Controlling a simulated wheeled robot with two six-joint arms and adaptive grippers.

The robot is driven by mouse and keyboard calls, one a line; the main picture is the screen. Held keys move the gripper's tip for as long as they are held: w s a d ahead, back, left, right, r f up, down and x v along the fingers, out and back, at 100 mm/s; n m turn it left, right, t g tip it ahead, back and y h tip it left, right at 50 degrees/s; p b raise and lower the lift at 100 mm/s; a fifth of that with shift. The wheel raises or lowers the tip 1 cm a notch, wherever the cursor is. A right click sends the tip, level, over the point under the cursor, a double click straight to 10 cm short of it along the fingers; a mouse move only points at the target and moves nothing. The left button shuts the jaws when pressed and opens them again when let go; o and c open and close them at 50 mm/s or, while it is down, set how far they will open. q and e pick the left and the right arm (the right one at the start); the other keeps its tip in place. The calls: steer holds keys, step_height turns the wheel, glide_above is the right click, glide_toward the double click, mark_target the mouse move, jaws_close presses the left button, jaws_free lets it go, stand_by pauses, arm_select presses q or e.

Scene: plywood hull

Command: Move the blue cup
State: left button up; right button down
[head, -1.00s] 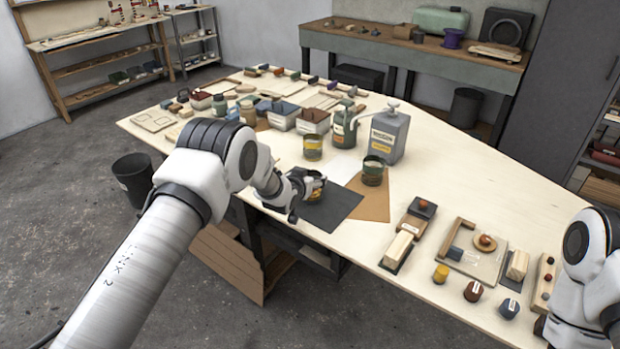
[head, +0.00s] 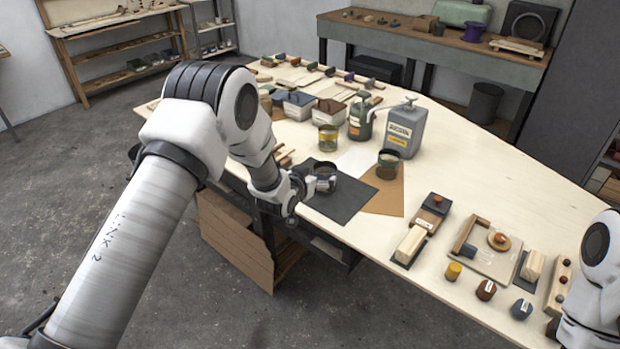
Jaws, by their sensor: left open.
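No cup in view is clearly blue. A dark cup (head: 326,176) stands upright on the dark mat (head: 341,196), partly hidden by my left gripper; its colour is hard to tell. My left gripper (head: 309,188) is open, close to the left side of this cup. I cannot tell whether they touch. A cup with a yellow band (head: 328,139) stands behind the mat. A dark green cup (head: 388,165) stands on the brown sheet (head: 384,197). A small blue pot (head: 521,309) is at the table's front right. My right gripper is out of view; only its arm shows.
A grey canister (head: 404,133) and a green pump bottle (head: 360,122) stand behind the cups. Wooden blocks and a tray (head: 487,258) lie at the right, beside yellow (head: 454,271) and brown (head: 486,290) pots. The tabletop (head: 480,190) is bare right of the canister.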

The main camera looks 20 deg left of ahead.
arm_select(q)
steer(key=shift+v, duration=1.55)
